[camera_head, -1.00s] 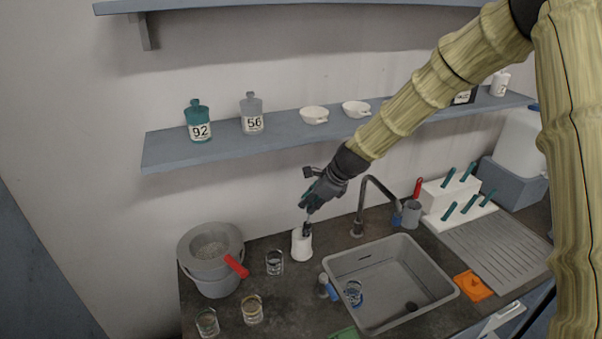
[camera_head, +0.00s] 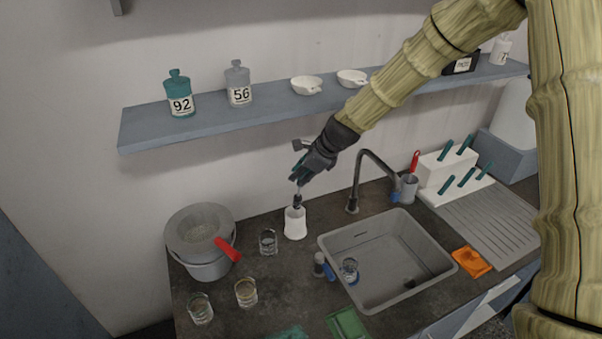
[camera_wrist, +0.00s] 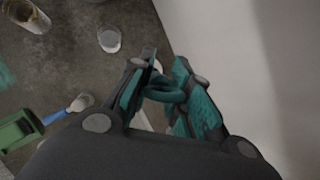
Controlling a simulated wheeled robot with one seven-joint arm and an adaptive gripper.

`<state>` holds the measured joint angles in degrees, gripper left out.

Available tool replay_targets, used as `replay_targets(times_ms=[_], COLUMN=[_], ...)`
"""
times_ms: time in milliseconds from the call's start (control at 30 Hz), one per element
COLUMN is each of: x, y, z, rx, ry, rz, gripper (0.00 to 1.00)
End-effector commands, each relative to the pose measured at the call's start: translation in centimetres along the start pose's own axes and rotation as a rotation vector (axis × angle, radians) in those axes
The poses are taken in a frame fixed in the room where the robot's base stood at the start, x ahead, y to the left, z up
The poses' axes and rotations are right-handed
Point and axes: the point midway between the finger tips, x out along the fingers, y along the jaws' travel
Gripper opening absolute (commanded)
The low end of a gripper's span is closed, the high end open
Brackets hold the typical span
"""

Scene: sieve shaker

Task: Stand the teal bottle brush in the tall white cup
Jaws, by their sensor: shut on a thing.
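The tall white cup (camera_head: 295,226) stands upright on the dark counter, left of the sink. My gripper (camera_head: 301,177) is above it, shut on the handle of the teal bottle brush (camera_head: 297,188). The brush hangs nearly upright, with its dark head at the cup's mouth. I cannot tell how far the head is inside the rim. In the wrist view the brush's teal loop handle (camera_wrist: 166,93) sits between the teal-padded fingers of my gripper (camera_wrist: 165,85). The brush's lower part and most of the cup are hidden there.
A glass beaker (camera_head: 268,241) stands close left of the cup, and a grey pot with a red handle (camera_head: 200,245) farther left. The sink (camera_head: 388,262) and its tap (camera_head: 356,190) are at right. A shelf (camera_head: 215,112) with bottles and bowls runs behind.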

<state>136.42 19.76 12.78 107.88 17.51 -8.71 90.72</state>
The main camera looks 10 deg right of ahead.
Motion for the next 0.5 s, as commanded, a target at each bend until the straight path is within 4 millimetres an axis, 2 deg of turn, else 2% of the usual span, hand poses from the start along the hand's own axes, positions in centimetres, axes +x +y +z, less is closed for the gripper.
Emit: replay_targets(times_ms=[500], x=[3.0], y=[0.4], z=[-1.5], rx=[-0.001], ry=[0.000], rz=[0.001], gripper=[0.00])
